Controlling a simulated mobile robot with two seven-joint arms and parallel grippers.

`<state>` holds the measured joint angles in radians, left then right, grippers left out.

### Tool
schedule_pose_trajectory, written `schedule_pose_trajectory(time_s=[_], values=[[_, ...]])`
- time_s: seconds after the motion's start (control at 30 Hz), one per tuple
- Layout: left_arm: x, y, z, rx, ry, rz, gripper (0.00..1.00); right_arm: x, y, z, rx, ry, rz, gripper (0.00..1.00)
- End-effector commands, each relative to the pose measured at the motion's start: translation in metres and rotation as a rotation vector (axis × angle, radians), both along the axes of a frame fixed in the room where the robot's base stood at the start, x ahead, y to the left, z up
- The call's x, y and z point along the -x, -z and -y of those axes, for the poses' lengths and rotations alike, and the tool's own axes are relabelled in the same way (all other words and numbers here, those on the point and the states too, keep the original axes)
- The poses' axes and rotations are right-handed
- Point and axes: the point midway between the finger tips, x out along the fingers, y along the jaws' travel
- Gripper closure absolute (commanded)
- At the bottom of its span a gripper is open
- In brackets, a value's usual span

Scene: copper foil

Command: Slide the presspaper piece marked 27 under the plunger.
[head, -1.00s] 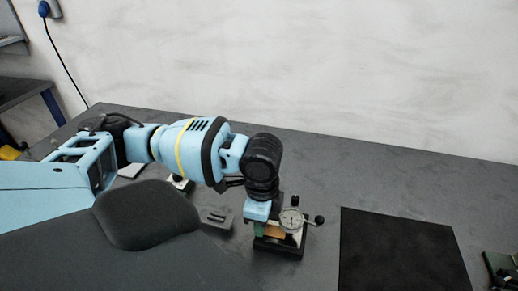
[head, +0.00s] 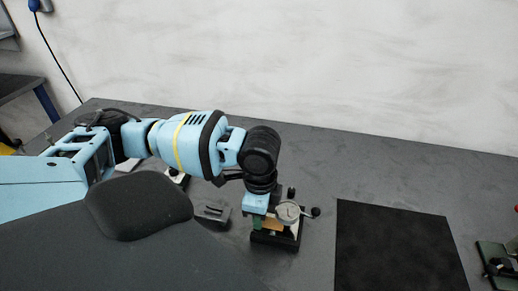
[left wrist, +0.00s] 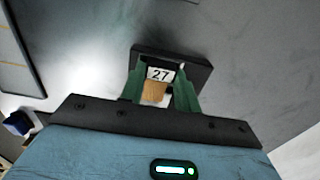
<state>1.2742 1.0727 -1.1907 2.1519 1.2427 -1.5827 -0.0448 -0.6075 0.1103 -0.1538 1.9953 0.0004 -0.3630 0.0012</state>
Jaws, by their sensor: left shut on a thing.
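The presspaper piece marked 27 is a tan strip (left wrist: 155,92) with a white label reading 27, seen in the left wrist view. My left gripper (left wrist: 160,84) has green fingers and is shut on this piece. In the head view the tan piece (head: 272,226) shows beside my left gripper (head: 259,224), low at the gauge. The gauge has a round dial (head: 287,212) and a black base (head: 275,240). The plunger is hidden, so I cannot tell whether the piece lies under it.
A dark square mat (head: 390,250) lies to the right of the gauge. A small grey block (head: 212,212) sits left of the gauge. The tabletop behind the gauge and mat is clear.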

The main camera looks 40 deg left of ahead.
Motion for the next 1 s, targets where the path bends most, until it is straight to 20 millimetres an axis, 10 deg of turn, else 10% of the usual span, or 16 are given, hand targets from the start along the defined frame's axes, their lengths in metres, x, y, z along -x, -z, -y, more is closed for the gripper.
schedule_pose_trajectory(time_s=[1.0], values=[[-0.0051, -0.0001, 0.0093, 0.000, 0.001, 0.000, 0.90, -0.0038, -0.0053, 0.0001, 0.000, 0.000, 0.011, 0.64]])
